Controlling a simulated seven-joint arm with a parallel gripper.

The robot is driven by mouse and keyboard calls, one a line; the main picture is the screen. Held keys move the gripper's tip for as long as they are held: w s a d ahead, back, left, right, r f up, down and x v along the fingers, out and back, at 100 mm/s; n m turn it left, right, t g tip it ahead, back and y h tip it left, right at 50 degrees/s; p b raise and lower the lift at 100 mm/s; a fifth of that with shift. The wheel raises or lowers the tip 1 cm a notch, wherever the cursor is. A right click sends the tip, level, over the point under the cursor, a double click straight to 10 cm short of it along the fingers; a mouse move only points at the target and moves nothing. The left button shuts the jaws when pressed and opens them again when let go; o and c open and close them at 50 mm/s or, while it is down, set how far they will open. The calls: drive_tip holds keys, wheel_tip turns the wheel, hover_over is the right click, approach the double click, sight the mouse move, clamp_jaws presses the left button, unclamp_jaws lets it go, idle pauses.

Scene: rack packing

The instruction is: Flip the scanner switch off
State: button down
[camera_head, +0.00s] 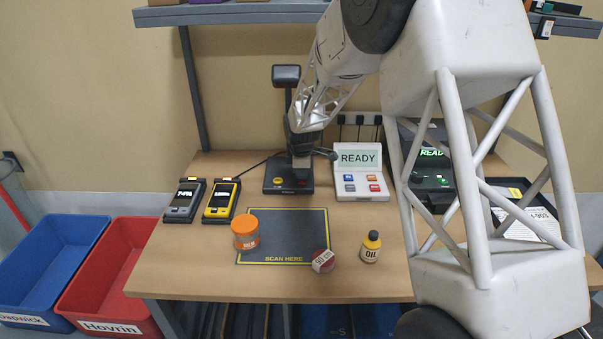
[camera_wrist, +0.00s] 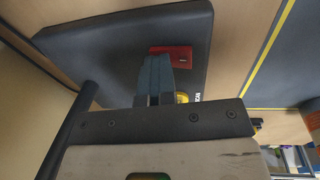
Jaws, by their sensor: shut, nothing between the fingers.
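The scanner (camera_head: 273,184) is a black stand with a flat base at the back of the table and a dark head (camera_head: 286,76) on a post. Its switch shows as a small red rocker (camera_wrist: 184,56) on the base in the wrist view. My gripper (camera_head: 301,165) points down over the base. In the wrist view its fingertips (camera_wrist: 157,60) are together and empty, overlapping part of the red switch. I cannot tell whether they touch it. The fingers hide part of the switch, and its on or off position is not readable.
A white READY display (camera_head: 359,157) stands right of the scanner, and two handheld devices (camera_head: 221,201) lie left. In front are the scan mat (camera_head: 282,222), an orange-lidded jar (camera_head: 245,232), a round tin (camera_head: 323,261) and an oil bottle (camera_head: 370,246). My arm covers the right side.

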drive_tip(key=shift+s+r, duration=0.1)
drive_tip(key=shift+s, duration=0.55)
drive_tip(key=shift+s, duration=0.1)
drive_tip(key=shift+r, duration=0.1)
wheel_tip(320, 180, up, 14)
drive_tip(key=s, duration=0.1)
drive_tip(key=shift+s, duration=0.35)
idle(0.3)
idle(0.4)
